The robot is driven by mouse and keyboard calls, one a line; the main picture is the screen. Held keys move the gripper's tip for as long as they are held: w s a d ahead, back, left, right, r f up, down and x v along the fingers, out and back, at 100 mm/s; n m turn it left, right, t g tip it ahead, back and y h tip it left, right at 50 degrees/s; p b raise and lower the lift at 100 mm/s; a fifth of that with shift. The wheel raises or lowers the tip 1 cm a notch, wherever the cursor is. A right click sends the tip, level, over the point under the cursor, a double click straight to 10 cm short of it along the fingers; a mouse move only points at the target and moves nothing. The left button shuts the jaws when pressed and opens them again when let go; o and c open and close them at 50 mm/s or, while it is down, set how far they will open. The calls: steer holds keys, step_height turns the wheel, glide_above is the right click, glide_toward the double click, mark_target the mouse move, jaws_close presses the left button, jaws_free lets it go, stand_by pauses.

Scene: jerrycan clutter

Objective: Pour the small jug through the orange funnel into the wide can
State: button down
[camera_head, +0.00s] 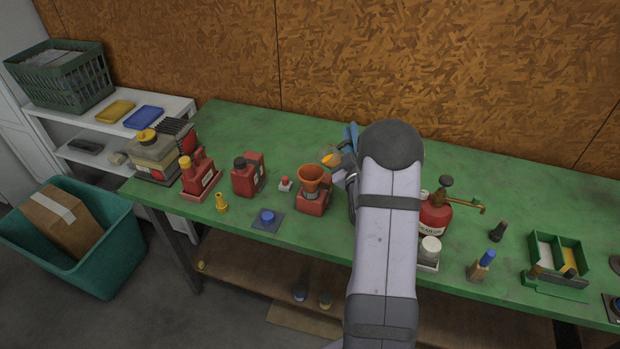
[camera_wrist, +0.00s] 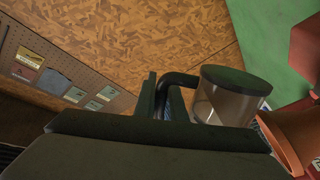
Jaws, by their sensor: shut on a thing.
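The small jug (camera_head: 329,154) is clear, with amber content. In the wrist view, the jug (camera_wrist: 225,103) has a dark rim and a black handle (camera_wrist: 180,79). My gripper (camera_head: 347,165) is shut on the jug's handle and holds it above the bench. The jug appears tipped, beside and slightly above the orange funnel (camera_head: 313,178). The funnel sits upright in the mouth of a low, wide red can (camera_head: 312,206). In the wrist view the funnel (camera_wrist: 291,136) is close to the jug at lower right. No stream shows; my arm hides part of the grip.
A red can with a dark cap (camera_head: 246,178) and a small red-capped item (camera_head: 285,184) stand left of the funnel. A blue cap on a dark mat (camera_head: 267,218) lies in front. A red oiler (camera_head: 434,215) and a white-lidded jar (camera_head: 430,250) stand right of my arm.

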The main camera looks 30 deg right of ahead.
steer(key=shift+d+f+b, duration=0.15)
steer(key=shift+f+b, duration=0.75)
steer(key=shift+b, duration=0.1)
steer(key=shift+r, duration=0.15)
steer(key=shift+w+a+r+n, duration=0.1)
steer(key=shift+a+r+n, duration=0.25)
steer(key=shift+r+n, duration=0.45)
steer(key=shift+f+n, duration=0.1)
steer(key=shift+n, duration=0.2)
steer(key=shift+w+a+r+n+t+y, duration=0.2)
steer(key=shift+a+r+n, duration=0.35)
steer(key=shift+n, duration=0.45)
steer(key=shift+w+a+r+n+t+y, duration=0.2)
steer(key=shift+a+r+n+y, duration=0.25)
steer(key=shift+n, duration=0.55)
steer(key=shift+w+a+r+n+t+y, duration=0.1)
steer(key=shift+a+r+n+t+y, duration=0.1)
steer(key=shift+a+r+n, duration=0.65)
steer(key=shift+f+n, duration=0.15)
steer(key=shift+n, duration=0.2)
